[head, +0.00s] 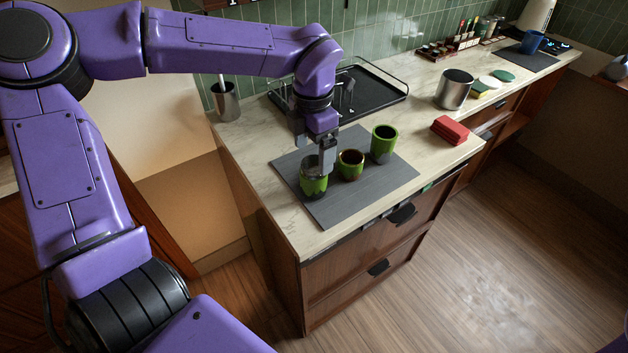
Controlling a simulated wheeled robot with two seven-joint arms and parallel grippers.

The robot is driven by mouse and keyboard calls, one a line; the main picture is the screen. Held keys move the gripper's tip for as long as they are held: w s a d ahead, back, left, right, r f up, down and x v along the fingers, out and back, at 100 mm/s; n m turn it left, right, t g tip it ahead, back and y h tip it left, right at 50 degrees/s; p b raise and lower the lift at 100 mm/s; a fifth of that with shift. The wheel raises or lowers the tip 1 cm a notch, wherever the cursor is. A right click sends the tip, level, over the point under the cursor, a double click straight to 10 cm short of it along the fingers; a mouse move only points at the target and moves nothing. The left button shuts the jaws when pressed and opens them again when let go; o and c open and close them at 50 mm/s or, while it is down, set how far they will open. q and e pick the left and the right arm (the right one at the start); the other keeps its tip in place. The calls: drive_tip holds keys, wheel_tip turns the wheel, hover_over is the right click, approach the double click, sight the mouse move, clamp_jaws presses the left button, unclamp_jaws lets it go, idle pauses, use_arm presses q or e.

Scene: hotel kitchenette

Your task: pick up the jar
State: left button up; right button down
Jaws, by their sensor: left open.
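Three green vessels stand upright on a grey mat (393,178) on the counter. The left vessel (314,187), with a green body and a darker upper part, looks most like the jar. The middle one is a short green cup (350,170) with a brown inside. The right one is a taller green cup (383,146). My left gripper (326,168) points down at the left vessel, its jaws open. A finger covers part of that vessel's right side; whether it touches cannot be told. My right gripper is out of view.
A black tray rack (378,92) stands behind the mat, and a metal cup with utensils (226,102) is at the left. Red folded cloths (450,129) and a steel canister (454,92) are to the right. Bare counter lies between mat and cloths.

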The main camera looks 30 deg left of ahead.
sight(314, 169)
use_arm(q)
wheel_tip(314, 169, down, 6)
drive_tip(key=shift+p, duration=0.65)
drive_tip(key=shift+d, duration=0.1)
drive_tip(key=c, duration=1.2)
